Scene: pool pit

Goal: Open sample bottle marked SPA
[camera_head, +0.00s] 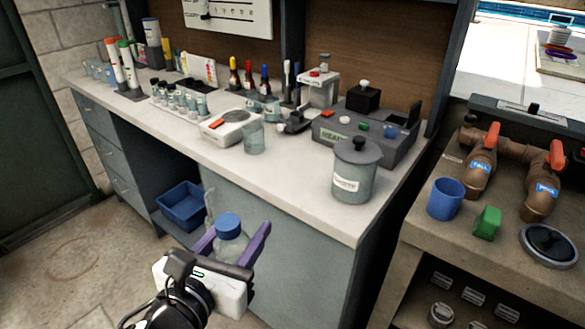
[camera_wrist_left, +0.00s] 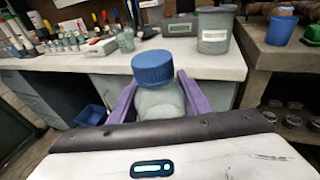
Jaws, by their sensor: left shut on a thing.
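A clear sample bottle (camera_head: 231,245) with a blue screw cap (camera_head: 229,224) is held upright between the purple fingers of my left gripper (camera_head: 236,240), in front of the counter. In the left wrist view the same bottle (camera_wrist_left: 160,103) stands between the fingers with its blue cap (camera_wrist_left: 153,68) on. My left gripper is shut on the bottle body below the cap. No SPA marking can be read on the side that shows. My right gripper is not in the head view.
The white counter (camera_head: 290,190) carries a lidded grey canister (camera_head: 354,172), a grey test station (camera_head: 365,135), a clear beaker (camera_head: 254,138), and several vials and reagent bottles. A blue bin (camera_head: 181,205) sits under it. At right are a blue cup (camera_head: 445,199) and valve pipes.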

